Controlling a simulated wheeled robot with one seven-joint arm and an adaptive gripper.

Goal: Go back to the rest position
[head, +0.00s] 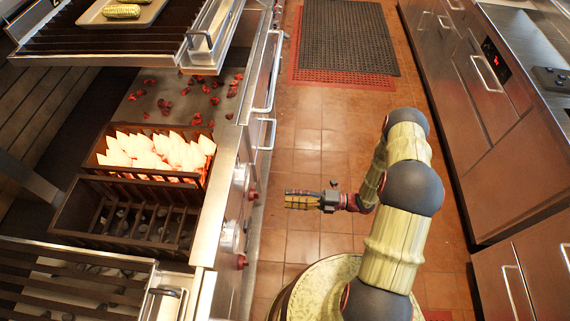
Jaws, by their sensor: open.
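My gripper (302,200) hangs over the tiled floor in the aisle, just right of the grill's front. It points left toward the grill and looks empty, with its fingers open. It appears apart from the grill front and its red knobs. My arm reaches up from my base at the bottom and bends down to the gripper.
The char grill (222,190) stands on the left, with a glowing fire basket (155,155) and scattered red embers (190,92). A tray with corn (122,11) sits on the upper grate. Steel cabinets (500,110) line the right. A dark mat (348,35) lies on the clear aisle floor.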

